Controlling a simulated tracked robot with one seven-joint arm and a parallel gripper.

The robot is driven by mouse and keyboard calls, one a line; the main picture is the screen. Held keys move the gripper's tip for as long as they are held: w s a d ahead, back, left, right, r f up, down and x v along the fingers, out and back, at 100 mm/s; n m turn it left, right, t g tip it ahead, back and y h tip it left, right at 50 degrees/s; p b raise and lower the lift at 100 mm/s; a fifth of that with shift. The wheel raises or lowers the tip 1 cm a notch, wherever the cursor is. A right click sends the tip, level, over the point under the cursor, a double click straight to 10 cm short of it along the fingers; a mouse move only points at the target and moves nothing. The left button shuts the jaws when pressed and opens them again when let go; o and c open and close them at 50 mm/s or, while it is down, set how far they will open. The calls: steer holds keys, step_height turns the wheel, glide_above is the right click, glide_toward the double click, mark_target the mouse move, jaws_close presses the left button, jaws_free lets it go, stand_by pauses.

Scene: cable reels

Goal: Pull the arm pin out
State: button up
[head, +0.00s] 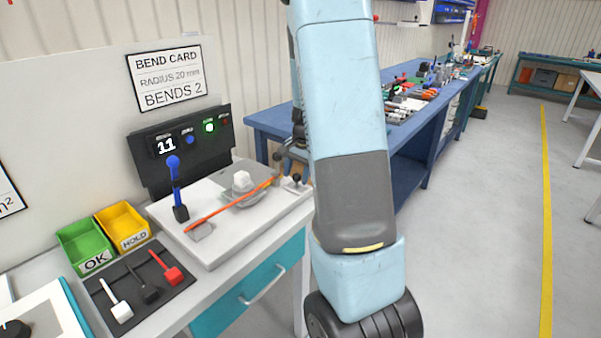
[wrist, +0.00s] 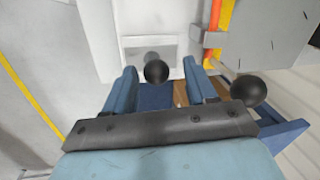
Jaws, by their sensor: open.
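In the wrist view, a black ball knob (wrist: 156,72) on a short stem appears between my gripper's (wrist: 160,66) two blue fingers, with a visible gap on each side. The fingers are apart and hold nothing. A second black ball knob (wrist: 248,90) lies outside the right finger. I cannot tell which knob belongs to the arm pin. In the head view, a small black knob (head: 297,178) stands at the right end of the white bending fixture (head: 210,255). My arm hides most of the gripper there.
An orange rod (head: 215,212) lies across the fixture, near a blue-knobbed lever (head: 174,180). A black panel (head: 160,170) reads 11 with a green light lit. Green (head: 80,240) and yellow (head: 128,210) bins stand left. Open floor lies right.

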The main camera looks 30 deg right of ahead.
jaws_close()
stand_by(0.6)
